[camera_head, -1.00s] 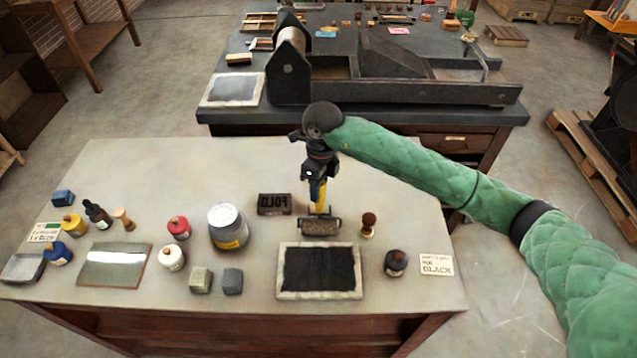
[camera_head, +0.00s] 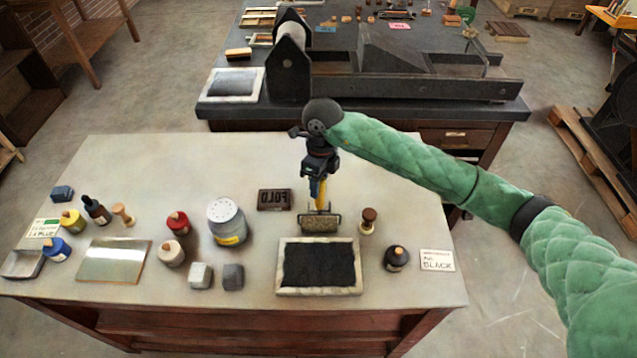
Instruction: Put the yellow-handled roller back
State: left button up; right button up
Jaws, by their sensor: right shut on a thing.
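The yellow-handled roller (camera_head: 319,222) stands behind the black inking slab, its yellow handle upright and its cylinder low, at or just above the table top; I cannot tell whether it touches. My right gripper (camera_head: 318,182) is shut on the yellow handle from above. The black slab (camera_head: 319,265) with its pale frame lies just in front of the roller. My left gripper is not in view.
A dark type block (camera_head: 274,199) stands left of the roller and a wooden stamp (camera_head: 368,220) close on its right. A press (camera_head: 400,75) stands on the table behind.

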jog(key=o, duration=1)
jog(key=shift+o, duration=0.5)
jog(key=o, duration=0.5)
jog(key=shift+o, duration=0.2)
jog(key=shift+r+p, duration=0.75)
jog(key=shift+r, duration=3.25)
